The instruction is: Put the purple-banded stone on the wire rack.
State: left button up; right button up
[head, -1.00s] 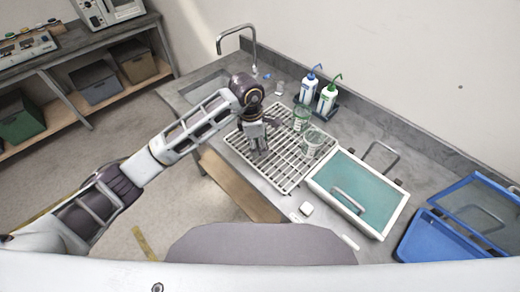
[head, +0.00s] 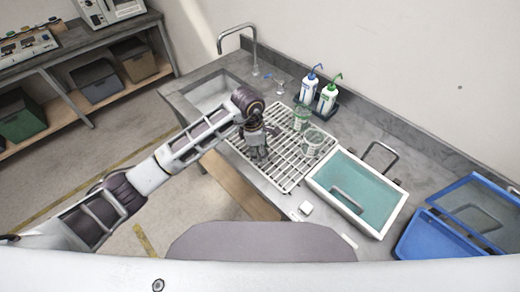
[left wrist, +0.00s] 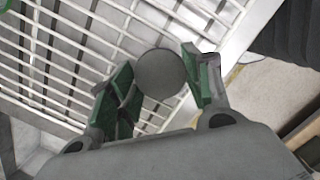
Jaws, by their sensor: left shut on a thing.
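My left gripper (head: 257,153) is low over the left part of the white wire rack (head: 286,174) in the head view. In the left wrist view, the gripper (left wrist: 160,78) has its green-padded fingers shut on a round grey stone (left wrist: 161,71). No purple band shows on the side of the stone that I see. The bars of the wire rack (left wrist: 62,50) lie behind and below the stone. I cannot tell whether the stone touches them. In the head view the gripper hides the stone. My right gripper is not in view.
Two clear containers with green (head: 302,117) (head: 313,143) stand on the rack's right part. A white-rimmed teal basin (head: 375,199) is right of the rack, with blue trays (head: 436,238) beyond. Two bottles (head: 308,90) (head: 327,98) stand behind. A sink (head: 208,92) with a tap is at the back left.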

pick_arm(q)
jog(key=shift+f, duration=0.15)
jog(key=o, duration=1)
jog(key=shift+o, duration=0.2)
notch_tip(320, 180, up, 12)
jog(key=a+b, duration=0.1)
jog(key=b, duration=0.1)
jog(key=shift+a, duration=0.4)
dwell(0.4)
